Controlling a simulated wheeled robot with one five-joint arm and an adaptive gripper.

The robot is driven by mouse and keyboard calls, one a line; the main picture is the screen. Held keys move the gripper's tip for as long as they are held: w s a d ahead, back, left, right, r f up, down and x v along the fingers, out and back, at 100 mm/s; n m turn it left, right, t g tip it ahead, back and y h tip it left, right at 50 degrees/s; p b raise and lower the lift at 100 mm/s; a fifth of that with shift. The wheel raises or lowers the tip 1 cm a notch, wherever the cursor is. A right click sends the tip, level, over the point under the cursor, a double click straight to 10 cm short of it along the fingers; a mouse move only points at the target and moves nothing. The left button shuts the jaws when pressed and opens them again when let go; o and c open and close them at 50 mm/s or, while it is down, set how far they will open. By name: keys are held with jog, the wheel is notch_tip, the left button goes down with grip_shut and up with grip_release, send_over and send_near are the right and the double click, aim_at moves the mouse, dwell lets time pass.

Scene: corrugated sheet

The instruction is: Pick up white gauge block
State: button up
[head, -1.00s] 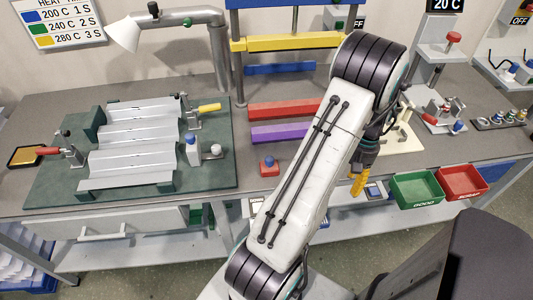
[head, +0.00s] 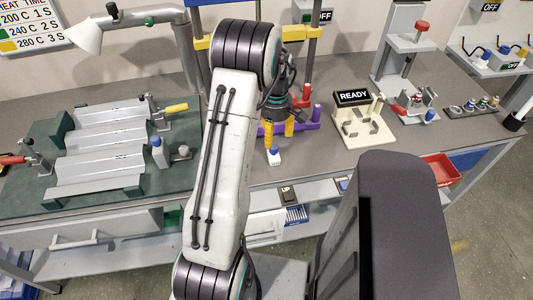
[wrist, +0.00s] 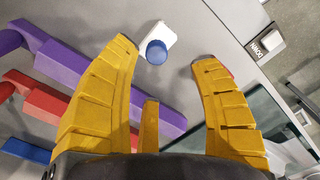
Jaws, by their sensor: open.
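A white block (head: 274,159) with a blue knob stands on the grey bench near its front edge, just below my gripper in the head view. The white block also shows in the wrist view (wrist: 167,39), with its round blue knob facing the camera. My gripper (head: 279,136) has yellow fingers and is open and empty. In the wrist view my gripper (wrist: 166,53) has its fingertips on either side of the block's knob, the block lying slightly beyond the tips. I cannot tell the height gap between tips and block.
A green fixture plate (head: 105,200) with corrugated sheet is at the left. A READY stand (head: 365,125) stands to the right. A red bin (head: 440,170) hangs at the front edge.

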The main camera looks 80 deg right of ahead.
aim_at(274, 146)
jog(key=n, duration=0.3)
jog(key=shift+d+n, duration=0.1)
jog(key=shift+n, duration=0.3)
jog(key=n, duration=0.2)
jog(key=shift+f+n, duration=0.1)
jog(key=shift+n, duration=0.3)
jog(key=shift+w+d+f+p, duration=0.1)
jog(key=shift+f+p, duration=0.3)
jog(key=shift+f, duration=1.4)
jog(key=shift+d+f+p, duration=0.1)
jog(key=shift+f+p, duration=0.3)
jog(key=shift+f, duration=1.4)
jog(key=shift+c, duration=0.2)
grip_shut()
